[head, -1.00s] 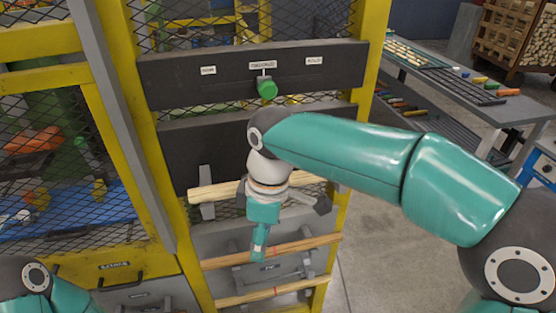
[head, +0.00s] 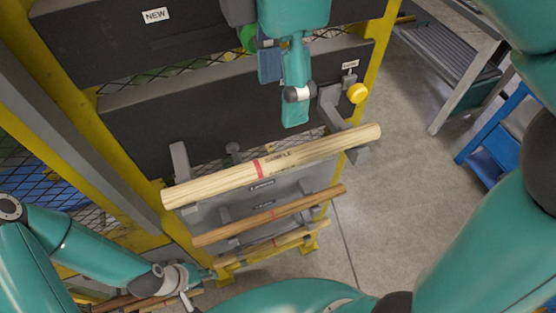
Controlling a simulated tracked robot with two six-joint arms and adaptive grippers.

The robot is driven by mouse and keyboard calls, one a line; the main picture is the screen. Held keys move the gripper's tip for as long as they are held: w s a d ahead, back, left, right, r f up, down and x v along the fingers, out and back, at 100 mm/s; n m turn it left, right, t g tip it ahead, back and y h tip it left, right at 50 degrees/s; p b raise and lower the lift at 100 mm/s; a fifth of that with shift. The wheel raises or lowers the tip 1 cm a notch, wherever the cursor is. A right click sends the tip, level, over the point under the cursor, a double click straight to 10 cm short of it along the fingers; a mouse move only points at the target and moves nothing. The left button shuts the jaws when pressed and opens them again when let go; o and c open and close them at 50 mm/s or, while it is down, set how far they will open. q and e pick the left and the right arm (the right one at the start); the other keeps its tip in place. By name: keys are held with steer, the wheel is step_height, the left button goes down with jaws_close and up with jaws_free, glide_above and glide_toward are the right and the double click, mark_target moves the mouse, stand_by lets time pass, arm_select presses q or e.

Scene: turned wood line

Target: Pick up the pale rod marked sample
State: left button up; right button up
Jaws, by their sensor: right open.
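The pale rod marked sample (head: 215,181) lies across two grey brackets in the middle of the head view. It has a red band and dark lettering near its middle. My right gripper (head: 283,88) comes down from the top of the view. It is open and empty, and shows just above the rod's middle in the picture, apart from it. My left gripper (head: 187,292) is low at the left, away from the sample rod; its fingers are mostly hidden or too small to judge.
A browner rod (head: 270,215) and another pale rod (head: 280,242) lie on lower supports. A dark panel (head: 135,130) stands behind, with a yellow knob (head: 357,93) at its right. A yellow frame post (head: 372,60) edges the rack.

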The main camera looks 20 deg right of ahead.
steer(key=b, duration=0.2)
glide_above(279, 156)
step_height(279, 156, down, 7)
steer(key=shift+s+d+f, duration=0.1)
steer(key=shift+s+f, duration=0.05)
steer(key=shift+f, duration=3.3)
arm_select(q)
step_height(279, 156, down, 3)
steer(key=shift+f, duration=0.2)
arm_select(e)
jaws_close()
